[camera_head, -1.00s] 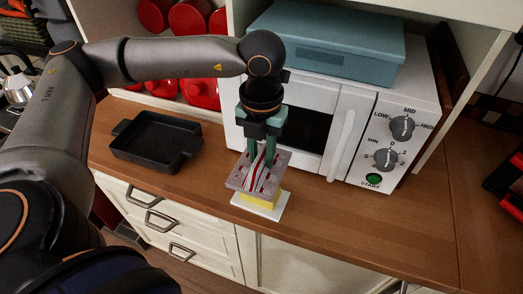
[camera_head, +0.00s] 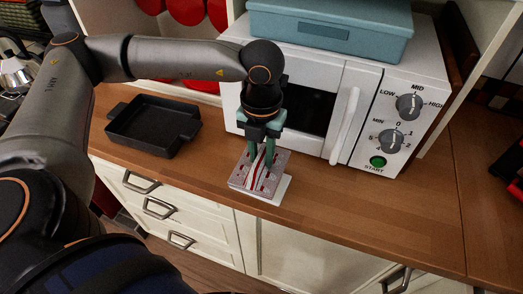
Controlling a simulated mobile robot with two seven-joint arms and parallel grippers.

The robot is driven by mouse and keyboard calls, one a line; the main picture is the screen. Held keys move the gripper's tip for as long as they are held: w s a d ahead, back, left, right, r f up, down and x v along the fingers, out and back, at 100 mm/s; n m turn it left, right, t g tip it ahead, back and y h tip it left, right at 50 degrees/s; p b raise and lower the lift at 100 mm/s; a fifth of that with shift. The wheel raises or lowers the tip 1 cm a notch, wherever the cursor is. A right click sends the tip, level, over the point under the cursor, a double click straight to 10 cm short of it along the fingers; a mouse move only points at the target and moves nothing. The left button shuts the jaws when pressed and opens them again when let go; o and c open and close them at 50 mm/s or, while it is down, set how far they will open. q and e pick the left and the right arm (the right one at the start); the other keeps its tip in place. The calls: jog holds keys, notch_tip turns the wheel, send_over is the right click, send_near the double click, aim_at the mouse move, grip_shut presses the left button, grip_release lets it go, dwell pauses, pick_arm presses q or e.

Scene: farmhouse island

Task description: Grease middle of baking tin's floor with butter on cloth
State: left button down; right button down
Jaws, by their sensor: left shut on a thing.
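My left gripper (camera_head: 263,152) points down and is shut on a grey, red and white patterned cloth (camera_head: 247,177). The cloth lies flat below the fingers, with a folded part standing up between them. It is over a white dish (camera_head: 283,190), whose right edge shows. The butter is hidden under the cloth now; whether they touch I cannot tell. The black baking tin (camera_head: 150,124), with a handle at each end, stands on the counter to the left and looks empty. My right gripper is not in view.
A white microwave (camera_head: 398,112) with a blue-green box (camera_head: 335,30) on top stands just behind the dish. The wooden counter (camera_head: 375,222) is clear to the right. Its front edge runs close to the dish, above white drawers (camera_head: 165,205).

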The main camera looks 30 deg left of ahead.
aim_at(262, 154)
pick_arm(q)
jog(key=shift+f+b, duration=0.5)
jog(key=shift+b, duration=0.05)
dwell(0.9)
jog(key=shift+f+b, duration=0.1)
jog(key=shift+b, duration=0.2)
dwell(1.5)
jog(key=shift+r+p, duration=2)
jog(key=shift+r, duration=1.6)
